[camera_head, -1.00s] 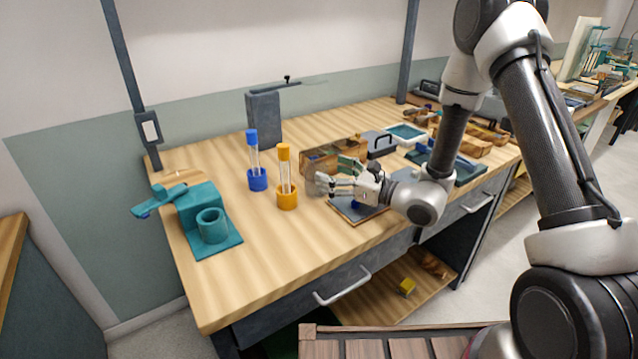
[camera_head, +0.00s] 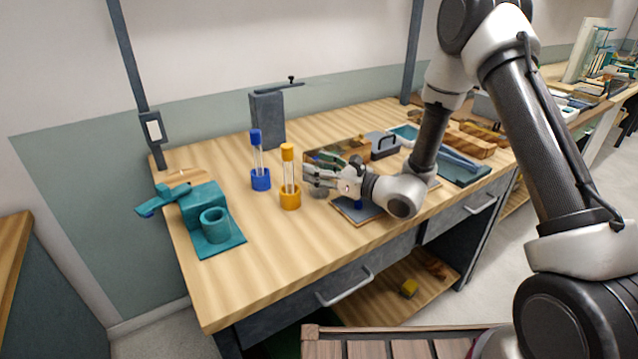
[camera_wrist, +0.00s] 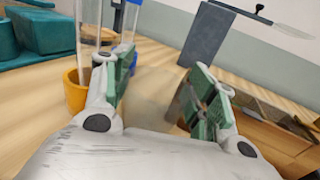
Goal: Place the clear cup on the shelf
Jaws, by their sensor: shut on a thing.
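The clear cup is very faint; it shows in the wrist view (camera_wrist: 155,92) as a see-through shape between the green finger pads. My gripper (camera_head: 314,180) is shut on it over the table, just right of the yellow-based glass rods (camera_head: 290,178). In the wrist view my gripper (camera_wrist: 160,84) has its fingers on either side of the cup, and its left finger overlaps the yellow holder. Whether the cup touches the table is unclear. A wooden shelf (camera_head: 378,308) lies below the tabletop, with a small yellow block (camera_head: 409,288) on it.
A blue-based rod holder (camera_head: 260,178) stands behind the yellow one. A teal fixture (camera_head: 203,207) is at left, a dark grey stand (camera_head: 267,120) at back. A wooden box (camera_head: 335,150) and a flat grey plate (camera_head: 357,211) are near my gripper. The front left tabletop is clear.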

